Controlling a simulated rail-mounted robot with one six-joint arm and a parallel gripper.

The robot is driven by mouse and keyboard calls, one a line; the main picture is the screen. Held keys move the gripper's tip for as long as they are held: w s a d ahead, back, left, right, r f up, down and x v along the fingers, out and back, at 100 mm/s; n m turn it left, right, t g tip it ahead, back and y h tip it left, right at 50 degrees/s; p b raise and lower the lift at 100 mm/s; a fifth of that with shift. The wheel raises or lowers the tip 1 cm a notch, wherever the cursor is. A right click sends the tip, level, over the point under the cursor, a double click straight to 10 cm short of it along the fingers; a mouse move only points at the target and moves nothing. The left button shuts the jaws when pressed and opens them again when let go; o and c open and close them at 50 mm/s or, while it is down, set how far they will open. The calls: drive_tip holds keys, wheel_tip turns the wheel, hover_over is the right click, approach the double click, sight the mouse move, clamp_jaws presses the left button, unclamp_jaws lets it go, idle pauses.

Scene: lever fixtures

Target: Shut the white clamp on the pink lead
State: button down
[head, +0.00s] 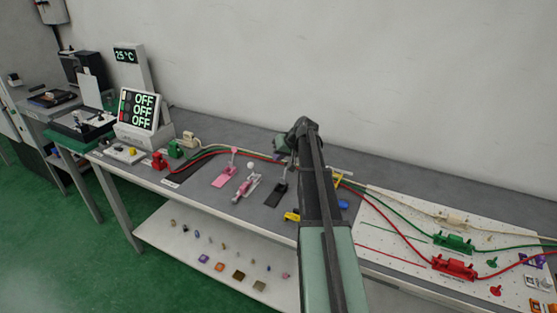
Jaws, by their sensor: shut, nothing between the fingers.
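Three small lever fixtures stand mid-bench in the head view. The middle one is a whitish clamp (246,187) with pink parts and a white ball knob (250,165) raised above its base. I take it for the white clamp, but it is small in the picture. Left of it is a pink fixture (225,177) with a pink knob. Right of it is a black-based fixture (279,188), its lever raised, close to my arm. I cannot make out a separate pink lead.
Red (455,269), green (454,242) and cream (453,219) fixtures with cables sit on a perforated white board at right. A display (138,108) reading OFF stands at left. Small parts lie on the lower shelf (180,250). Cables run along the bench's back.

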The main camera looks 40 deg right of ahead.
drive_tip(key=b+x, duration=0.4)
drive_tip(key=x, duration=0.2)
drive_tip(key=shift+d+f, duration=0.1)
drive_tip(key=shift+f, duration=0.4)
drive_tip(key=a, duration=0.1)
drive_tip(key=w+a+r+p, duration=0.1)
drive_tip(key=a, duration=0.1)
drive_tip(key=shift+w+a+r, duration=0.3)
drive_tip(key=shift+r, duration=0.05)
drive_tip(key=shift+s+f, duration=0.1)
drive_tip(key=shift+s, duration=0.05)
